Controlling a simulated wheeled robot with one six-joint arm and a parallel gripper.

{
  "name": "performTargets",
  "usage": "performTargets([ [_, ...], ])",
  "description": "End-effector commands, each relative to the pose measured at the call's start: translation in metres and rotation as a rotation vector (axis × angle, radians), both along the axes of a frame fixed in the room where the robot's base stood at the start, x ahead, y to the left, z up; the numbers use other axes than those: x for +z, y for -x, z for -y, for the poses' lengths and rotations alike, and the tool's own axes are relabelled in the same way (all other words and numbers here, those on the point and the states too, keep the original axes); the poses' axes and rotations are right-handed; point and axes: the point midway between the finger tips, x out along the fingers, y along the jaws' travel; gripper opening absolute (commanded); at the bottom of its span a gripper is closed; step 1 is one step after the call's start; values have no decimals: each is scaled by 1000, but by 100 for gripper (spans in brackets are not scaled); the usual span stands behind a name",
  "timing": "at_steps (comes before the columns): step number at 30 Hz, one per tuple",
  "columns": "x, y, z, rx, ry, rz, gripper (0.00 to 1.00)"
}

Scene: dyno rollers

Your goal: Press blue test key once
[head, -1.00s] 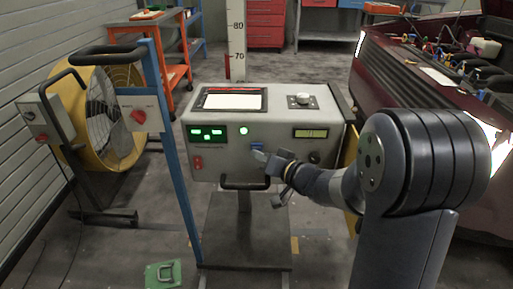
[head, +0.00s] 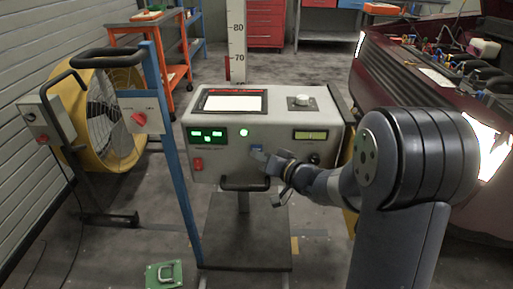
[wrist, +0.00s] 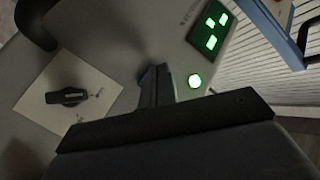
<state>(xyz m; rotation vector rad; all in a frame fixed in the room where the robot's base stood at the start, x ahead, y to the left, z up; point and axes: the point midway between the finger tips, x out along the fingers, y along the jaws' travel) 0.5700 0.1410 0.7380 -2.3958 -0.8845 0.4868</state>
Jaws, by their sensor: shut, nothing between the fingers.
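The grey test console (head: 222,170) stands upright ahead of me. The blue key (head: 257,147) shows as a small blue patch on its front face, just above my fingertips. In the wrist view a sliver of blue (wrist: 145,76) shows beside the fingertips, which hide most of it. My gripper (head: 260,157) is shut and empty, with its tips close to the front panel at the key. I cannot tell whether they touch it. The wrist view shows the shut fingers (wrist: 155,84) pointing at the panel. A round green lamp (head: 244,132) is lit above and left of the key.
A black handle (head: 245,187) juts out below my gripper. A green display (head: 207,135), a red switch (head: 198,164) and a black rotary knob (wrist: 67,97) are on the console. A blue post (head: 172,150) and yellow fan (head: 105,120) stand left; a dark red car (head: 425,95) is right.

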Motion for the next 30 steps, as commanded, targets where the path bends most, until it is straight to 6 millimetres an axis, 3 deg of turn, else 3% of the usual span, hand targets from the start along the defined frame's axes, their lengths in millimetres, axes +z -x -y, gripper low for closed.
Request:
performTargets([
  [30,1,-9,0,-1,-1,0,0],
])
